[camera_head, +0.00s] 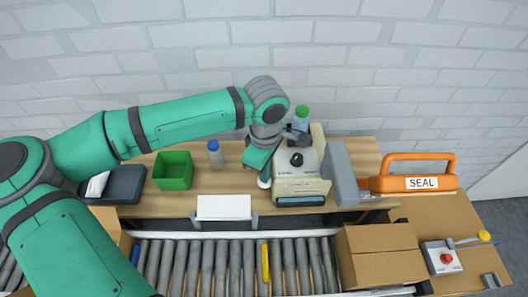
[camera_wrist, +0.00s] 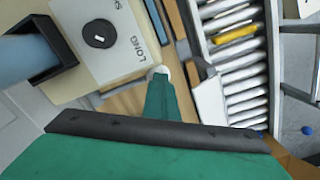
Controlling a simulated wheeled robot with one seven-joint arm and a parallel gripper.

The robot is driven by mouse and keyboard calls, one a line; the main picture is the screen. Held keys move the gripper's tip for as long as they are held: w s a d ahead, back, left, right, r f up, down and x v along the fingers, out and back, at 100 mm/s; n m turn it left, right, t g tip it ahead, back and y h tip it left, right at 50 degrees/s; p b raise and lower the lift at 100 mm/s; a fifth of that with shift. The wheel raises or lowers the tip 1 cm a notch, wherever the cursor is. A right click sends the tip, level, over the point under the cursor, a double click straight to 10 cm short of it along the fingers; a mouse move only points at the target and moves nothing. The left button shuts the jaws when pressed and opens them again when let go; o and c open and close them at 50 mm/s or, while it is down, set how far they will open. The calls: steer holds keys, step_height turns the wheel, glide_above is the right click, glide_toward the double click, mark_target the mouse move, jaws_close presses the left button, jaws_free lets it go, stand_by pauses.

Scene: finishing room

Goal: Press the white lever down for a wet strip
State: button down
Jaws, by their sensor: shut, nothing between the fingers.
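The strip machine (camera_head: 312,163) is a pale box with a black dial (camera_head: 296,159), standing on the wooden bench; it also shows in the wrist view (camera_wrist: 128,62), with "LONG" printed by the dial. The white lever's round knob (camera_head: 264,183) is at the machine's left side; it also shows in the wrist view (camera_wrist: 161,70). My gripper (camera_head: 264,174) is shut and empty, pointing down with its tip right at the knob, partly covering it. Whether they touch cannot be told. No paper strip is clearly visible.
A green bin (camera_head: 173,171), a clear bottle (camera_head: 215,155) and a white pad (camera_head: 224,207) are left of the machine. A grey block (camera_head: 342,172) and an orange sealer (camera_head: 417,182) stand right. A roller conveyor (camera_head: 220,262) and a cardboard box (camera_head: 380,262) are in front.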

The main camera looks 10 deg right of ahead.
steer(key=shift+f, duration=0.25)
steer(key=shift+a, duration=0.15)
